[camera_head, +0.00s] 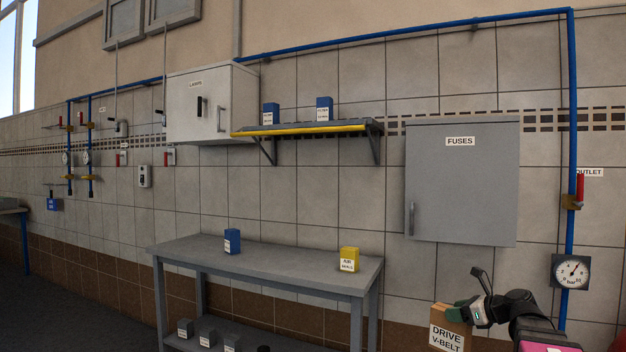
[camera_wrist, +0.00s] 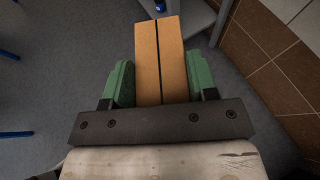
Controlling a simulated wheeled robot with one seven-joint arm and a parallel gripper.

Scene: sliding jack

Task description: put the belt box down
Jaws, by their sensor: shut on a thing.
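The belt box (camera_head: 450,328) is a brown carton with a white label reading DRIVE V-BELT. It is at the lower right in the head view, in front of the wall and to the right of the bench. My gripper (camera_head: 462,308) is shut on its upper part. In the wrist view the box (camera_wrist: 160,50) shows as an orange-brown face with a dark centre line, between the green finger pads of my gripper (camera_wrist: 160,85). The box's lower end is cut off in the head view. Grey floor shows beyond it in the wrist view.
A grey bench (camera_head: 290,264) carries a blue box (camera_head: 232,241) and a yellow box (camera_head: 349,259), with bare top between them. Small dark boxes (camera_head: 207,336) stand on its lower shelf. A wall shelf (camera_head: 300,129) holds two blue boxes. The FUSES cabinet (camera_head: 462,190) is closed.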

